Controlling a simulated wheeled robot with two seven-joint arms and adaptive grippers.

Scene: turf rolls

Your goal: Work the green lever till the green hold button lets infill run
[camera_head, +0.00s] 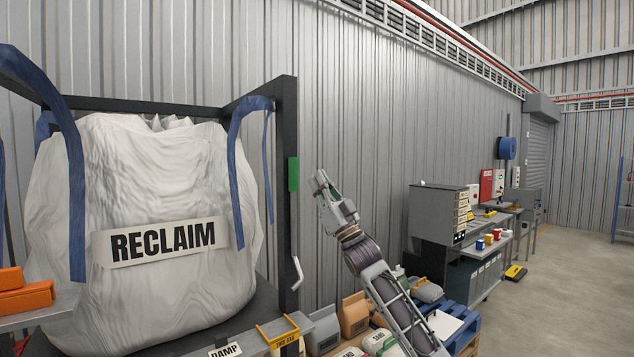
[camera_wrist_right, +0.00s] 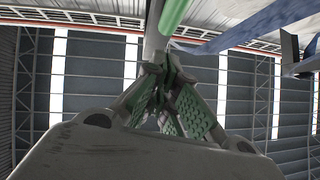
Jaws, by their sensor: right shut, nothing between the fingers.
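A green upright piece (camera_head: 293,174), which looks like the lever's grip, shows against the dark frame post beside the big bag. My right gripper (camera_head: 322,180) is raised just right of it, pointing up, shut and empty, with a gap in the head view. In the right wrist view a rounded green bar (camera_wrist_right: 174,14) beside a pale grey one lies just beyond the shut fingers (camera_wrist_right: 163,75); I cannot tell whether they touch. I cannot pick out the green hold button. My left gripper is out of view.
The white RECLAIM bag (camera_head: 180,285) hangs in the dark frame (camera_head: 286,110) by blue straps. A bent pale handle (camera_head: 296,272) is low on the post. Sacks and a blue pallet (camera_head: 465,327) are below my right arm.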

